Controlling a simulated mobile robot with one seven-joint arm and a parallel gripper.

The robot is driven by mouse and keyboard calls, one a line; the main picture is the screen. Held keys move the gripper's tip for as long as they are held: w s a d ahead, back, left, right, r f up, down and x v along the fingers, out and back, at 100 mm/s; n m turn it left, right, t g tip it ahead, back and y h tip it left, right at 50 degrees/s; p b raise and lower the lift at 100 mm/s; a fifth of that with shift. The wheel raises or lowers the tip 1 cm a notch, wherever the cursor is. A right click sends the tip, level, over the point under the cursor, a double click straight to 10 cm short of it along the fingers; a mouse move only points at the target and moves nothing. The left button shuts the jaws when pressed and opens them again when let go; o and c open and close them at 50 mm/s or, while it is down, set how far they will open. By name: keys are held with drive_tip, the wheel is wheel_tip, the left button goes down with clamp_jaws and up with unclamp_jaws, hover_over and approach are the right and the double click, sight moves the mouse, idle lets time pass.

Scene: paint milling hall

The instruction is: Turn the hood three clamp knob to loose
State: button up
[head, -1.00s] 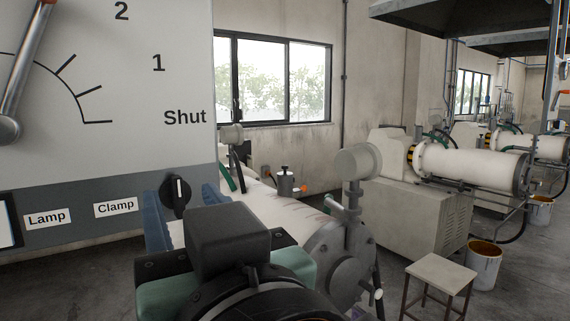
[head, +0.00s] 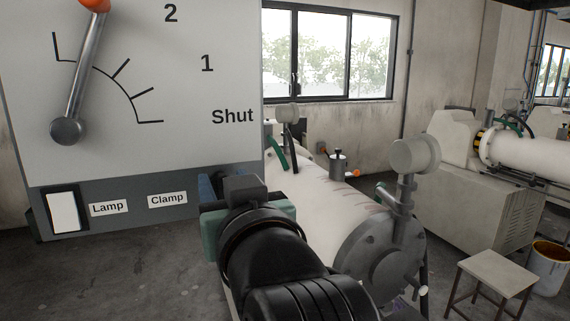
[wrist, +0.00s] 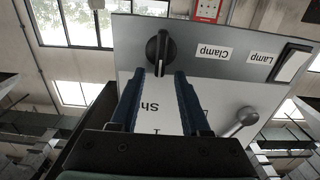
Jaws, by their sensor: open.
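The black clamp knob (wrist: 160,52) sits on the grey strip of the panel beside the "Clamp" label (wrist: 214,51). Its pale pointer line runs roughly upright in the upside-down wrist view. In the head view my arm and gripper hide the knob; the "Clamp" label (head: 167,199) shows to their left. My gripper (wrist: 161,76) is open, its two blue fingers pointing at the knob, one toward each side. Whether the fingertips touch the knob cannot be told. The blue fingers (head: 208,186) are partly hidden in the head view.
On the same panel are a lever (head: 78,85) over a dial marked "2", "1" and "Shut", and a white lamp switch (head: 63,211). A white mill cylinder (head: 310,195) lies right of my arm. A stool (head: 495,272) and bucket (head: 550,268) stand farther right.

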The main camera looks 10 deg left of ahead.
drive_tip(key=shift+w+a, duration=0.35)
drive_tip(key=shift+w, duration=0.25)
drive_tip(key=shift+f, duration=0.1)
clamp_jaws()
